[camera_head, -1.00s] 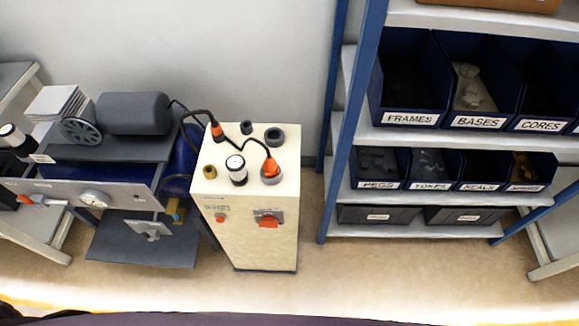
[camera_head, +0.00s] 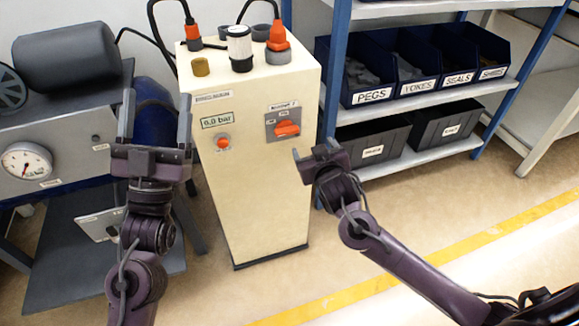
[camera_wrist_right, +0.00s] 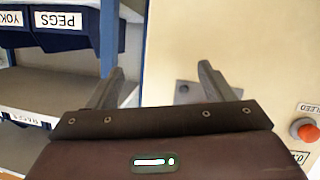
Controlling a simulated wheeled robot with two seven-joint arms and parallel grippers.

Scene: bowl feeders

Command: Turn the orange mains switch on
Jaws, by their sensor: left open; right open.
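The orange mains switch (camera_head: 287,129) sits on a grey plate on the upper right front of the cream cabinet (camera_head: 255,195). Its handle lies roughly sideways; the small plate marks are unreadable. My right gripper (camera_head: 315,149) is open and empty, just below and right of the switch in the head view, apart from it. In the right wrist view, my open right gripper (camera_wrist_right: 160,75) faces the cabinet front (camera_wrist_right: 240,60), and a grey plate edge shows beside one finger; the orange handle is hidden there. My left gripper (camera_head: 157,96) is open and empty, left of the cabinet.
An orange-red button (camera_head: 223,142) is below the "0,0 bar" display (camera_head: 216,120); it also shows in the right wrist view (camera_wrist_right: 305,130). Cables and plugs (camera_head: 278,37) stand on the cabinet top. A blue-framed shelf (camera_head: 335,75) with bins is right. A bench with a gauge (camera_head: 27,163) is left.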

